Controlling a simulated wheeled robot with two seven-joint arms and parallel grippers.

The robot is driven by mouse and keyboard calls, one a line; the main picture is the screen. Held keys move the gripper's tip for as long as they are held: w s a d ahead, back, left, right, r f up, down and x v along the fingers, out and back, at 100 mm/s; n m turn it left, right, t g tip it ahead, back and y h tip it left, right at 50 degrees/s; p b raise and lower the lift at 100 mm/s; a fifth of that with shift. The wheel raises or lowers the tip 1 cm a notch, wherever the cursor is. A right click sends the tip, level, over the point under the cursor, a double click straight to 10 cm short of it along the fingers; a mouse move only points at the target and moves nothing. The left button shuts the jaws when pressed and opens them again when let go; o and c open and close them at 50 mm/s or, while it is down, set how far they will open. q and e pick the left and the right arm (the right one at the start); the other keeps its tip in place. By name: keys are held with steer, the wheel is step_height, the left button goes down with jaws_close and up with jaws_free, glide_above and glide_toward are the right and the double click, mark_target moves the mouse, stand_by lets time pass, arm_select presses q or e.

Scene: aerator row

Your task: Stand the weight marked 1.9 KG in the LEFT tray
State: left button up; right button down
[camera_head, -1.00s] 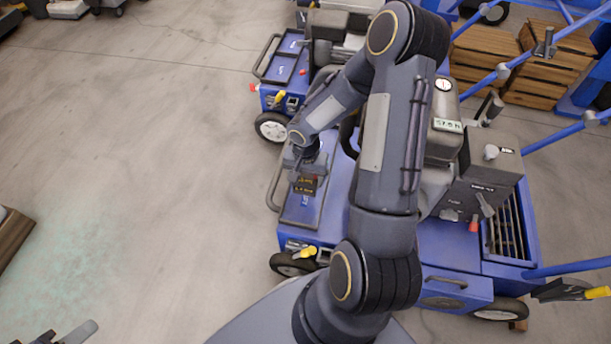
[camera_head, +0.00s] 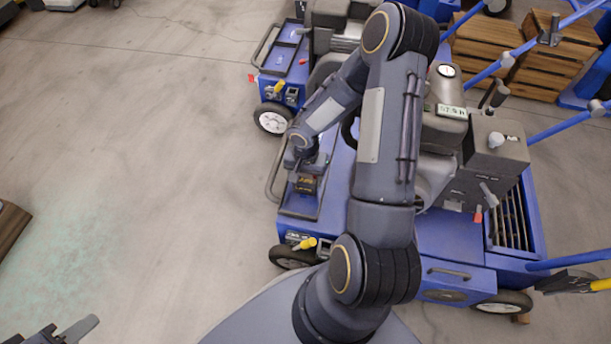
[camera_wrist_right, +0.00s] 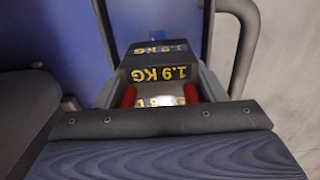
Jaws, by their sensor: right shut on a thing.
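The weight (camera_head: 305,184) is a dark block with yellow 1.9 KG lettering, clear in the right wrist view (camera_wrist_right: 160,72). My right gripper (camera_wrist_right: 160,95) is shut on it, with red pads on either side. In the head view the right gripper (camera_head: 303,168) holds it over the blue tray (camera_head: 297,210) at the left end of the near machine. I cannot tell whether the weight touches the tray floor. No LEFT label is readable. My left gripper (camera_head: 66,332) is at the bottom left, cut by the frame edge, far from the weight; its jaw state is unclear.
A second blue machine with a similar tray (camera_head: 284,55) stands behind. A yellow-handled lever (camera_head: 305,244) sits below the tray. The engine parts lie right of my arm. Floor at left is open.

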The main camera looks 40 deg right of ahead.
steer(key=shift+c, duration=1.6)
jaws_free()
steer(key=shift+r+p, duration=0.4)
steer(key=shift+r, duration=0.1)
step_height(320, 180, up, 11)
steer(key=p, duration=0.4)
steer(key=shift+r, duration=0.1)
step_height(320, 180, up, 8)
steer(key=f+n+t, duration=0.1)
glide_above(306, 181)
steer(key=s+a+r+n+t+y, duration=0.3)
steer(key=s+a+r+n, duration=0.4)
steer(key=s+a+r, duration=0.4)
steer(key=s+r+t, duration=0.1)
steer(key=s+r, duration=0.2)
steer(key=shift+a+r+n+t+y, duration=0.15)
steer(key=shift+r+n+t+y, duration=0.15)
steer(key=shift+r+y, duration=0.1)
